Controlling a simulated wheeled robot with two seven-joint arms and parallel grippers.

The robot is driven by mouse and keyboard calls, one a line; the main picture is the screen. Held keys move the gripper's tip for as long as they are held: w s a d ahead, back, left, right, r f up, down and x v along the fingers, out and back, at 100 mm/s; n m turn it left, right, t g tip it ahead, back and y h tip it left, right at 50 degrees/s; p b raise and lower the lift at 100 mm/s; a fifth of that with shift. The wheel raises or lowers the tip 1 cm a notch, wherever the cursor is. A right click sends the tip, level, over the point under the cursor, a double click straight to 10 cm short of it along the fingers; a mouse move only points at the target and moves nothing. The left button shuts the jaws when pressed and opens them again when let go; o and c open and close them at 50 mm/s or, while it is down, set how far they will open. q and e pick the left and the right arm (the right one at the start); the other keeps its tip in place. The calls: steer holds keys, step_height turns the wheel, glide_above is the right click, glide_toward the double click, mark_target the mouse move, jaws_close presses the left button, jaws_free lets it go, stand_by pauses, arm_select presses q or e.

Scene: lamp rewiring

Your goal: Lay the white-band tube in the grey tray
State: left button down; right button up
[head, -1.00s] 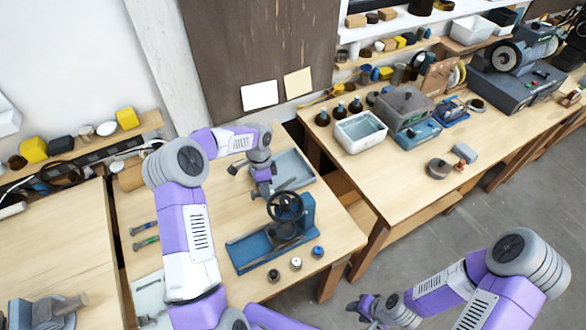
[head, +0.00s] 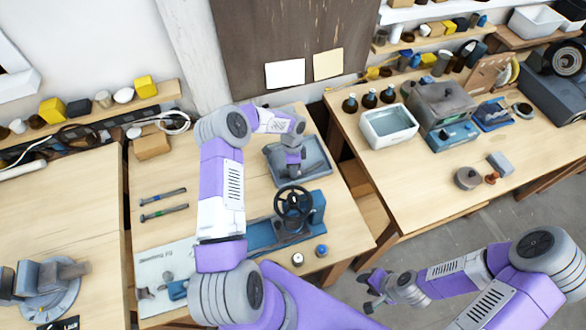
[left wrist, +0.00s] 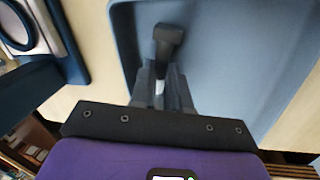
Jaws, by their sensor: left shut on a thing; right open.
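The grey tray (head: 316,172) lies on the workbench behind the blue press; its floor and walls fill much of the left wrist view (left wrist: 235,50). My left gripper (head: 291,170) is over the tray, pointing down. In the left wrist view, its fingers (left wrist: 162,88) are shut on a dark tube (left wrist: 168,36); a bit of white shows between them, fitting the white-band tube. The tube's thick dark end sticks out beyond the fingers, over the tray floor. I cannot tell whether it touches the floor. My right gripper (head: 371,291) is open and empty, off the bench's front.
Two more dark tubes (head: 162,195) with coloured bands lie on the bench left of my left arm. The blue press with a handwheel (head: 293,203) stands close in front of the tray. Small round parts (head: 297,259) sit before it. A cardboard box (head: 152,146) is at the back left.

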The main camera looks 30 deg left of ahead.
arm_select(q)
steer(key=shift+f, duration=0.15)
steer(key=shift+f+b, duration=0.25)
steer(key=shift+b, duration=0.05)
steer(key=c, duration=1.1)
jaws_free()
steer(key=shift+r, duration=0.1)
step_height(320, 180, up, 12)
steer(key=w+a, duration=0.1)
steer(key=w, duration=0.1)
steer(key=shift+a+b, duration=0.2)
steer(key=shift+b, duration=0.2)
